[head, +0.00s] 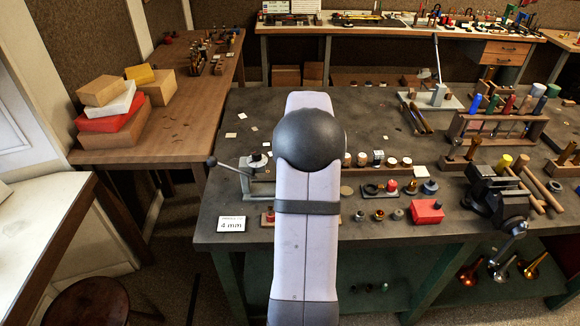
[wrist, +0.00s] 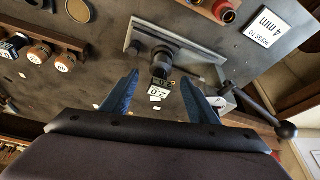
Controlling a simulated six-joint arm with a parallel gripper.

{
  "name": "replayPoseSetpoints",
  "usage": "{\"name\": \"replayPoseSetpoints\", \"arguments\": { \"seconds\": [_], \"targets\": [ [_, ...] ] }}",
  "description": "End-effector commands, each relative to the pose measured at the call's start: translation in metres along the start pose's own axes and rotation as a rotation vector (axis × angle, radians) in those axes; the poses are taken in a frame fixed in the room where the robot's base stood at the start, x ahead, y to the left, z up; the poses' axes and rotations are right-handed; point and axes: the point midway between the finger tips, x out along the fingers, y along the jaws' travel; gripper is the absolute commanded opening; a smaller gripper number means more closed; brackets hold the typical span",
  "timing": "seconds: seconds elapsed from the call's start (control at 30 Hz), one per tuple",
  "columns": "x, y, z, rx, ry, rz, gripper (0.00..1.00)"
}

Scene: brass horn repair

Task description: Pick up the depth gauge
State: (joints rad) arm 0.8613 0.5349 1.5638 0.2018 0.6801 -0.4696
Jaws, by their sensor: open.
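My gripper (wrist: 159,78) is open in the wrist view, with its two blue fingers apart. A small dark piece with a white face reading about "2.0" (wrist: 157,93) shows between the fingers; it may be the depth gauge, but I cannot tell for sure. I see no contact between it and the fingers. Just beyond the fingertips is a grey bench press (wrist: 136,40) with a black cylinder (wrist: 164,60). The press also shows in the head view (head: 262,188), partly hidden by my arm. My arm hides the gripper in the head view.
A "4 mm" card (head: 231,224) lies near the bench's front left corner. Small parts, a red box (head: 427,211) and a vise (head: 497,195) stand to the right. The bench's back left is mostly clear.

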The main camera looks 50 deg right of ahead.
Motion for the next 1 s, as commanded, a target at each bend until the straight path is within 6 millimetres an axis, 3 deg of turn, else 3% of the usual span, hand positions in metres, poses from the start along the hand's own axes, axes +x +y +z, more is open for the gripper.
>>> {"name": "replayPoseSetpoints", "arguments": {
  "seconds": [0.33,0.73,1.0],
  "targets": [
    [0.011,-0.001,-0.002,0.000,-0.003,-0.001,0.54],
    [0.050,-0.002,-0.004,0.001,-0.002,-0.001,0.54],
    [0.056,-0.002,-0.004,0.000,0.001,0.000,0.54]
  ]
}}
